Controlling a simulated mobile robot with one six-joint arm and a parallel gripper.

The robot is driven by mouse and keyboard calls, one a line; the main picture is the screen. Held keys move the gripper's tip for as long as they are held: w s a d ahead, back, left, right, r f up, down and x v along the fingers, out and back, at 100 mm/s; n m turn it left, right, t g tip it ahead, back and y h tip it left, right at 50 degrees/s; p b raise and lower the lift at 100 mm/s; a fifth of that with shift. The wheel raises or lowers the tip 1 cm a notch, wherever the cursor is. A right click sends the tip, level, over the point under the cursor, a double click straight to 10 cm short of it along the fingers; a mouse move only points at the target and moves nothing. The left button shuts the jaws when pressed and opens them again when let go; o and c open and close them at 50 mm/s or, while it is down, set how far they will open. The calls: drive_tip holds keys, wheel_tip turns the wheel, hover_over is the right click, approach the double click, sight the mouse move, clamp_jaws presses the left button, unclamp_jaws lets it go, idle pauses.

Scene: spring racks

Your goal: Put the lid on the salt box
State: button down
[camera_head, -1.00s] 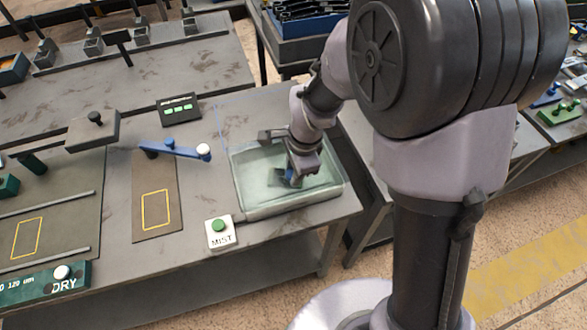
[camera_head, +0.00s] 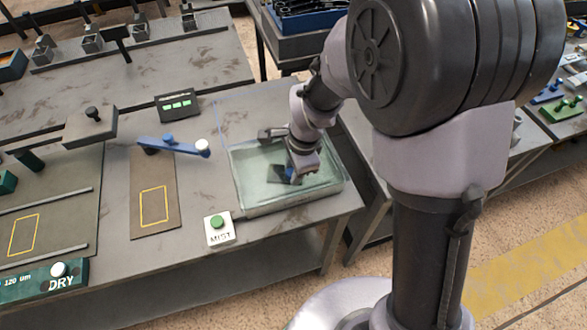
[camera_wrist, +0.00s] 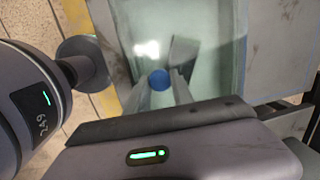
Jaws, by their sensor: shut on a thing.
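The salt box is a shallow, pale green, see-through box (camera_head: 262,201) on the front right of the bench. My gripper (camera_head: 293,174) reaches down over its middle. In the wrist view, my gripper (camera_wrist: 162,84) has its two fingers on either side of a round blue knob (camera_wrist: 159,79), and is shut on it. The knob seems to belong to a clear lid. The lid is too see-through to tell its edges from the box, or whether it rests on the rim or is held above it.
A MIST button (camera_head: 217,222) stands just left of the box. A blue lever (camera_head: 172,146), a dark block with a knob (camera_head: 91,125) and a DRY panel (camera_head: 50,280) lie further left. A small black display (camera_head: 178,104) stands behind. A faint blue line marks the bench behind the box.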

drive_tip(key=shift+f, duration=0.3)
drive_tip(key=c, duration=1)
unclamp_jaws()
drive_tip(key=shift+o, duration=0.3)
drive_tip(key=o, duration=0.4)
wheel_tip(320, 180, up, 7)
drive_tip(key=p, duration=0.5)
drive_tip(key=shift+r, duration=0.1)
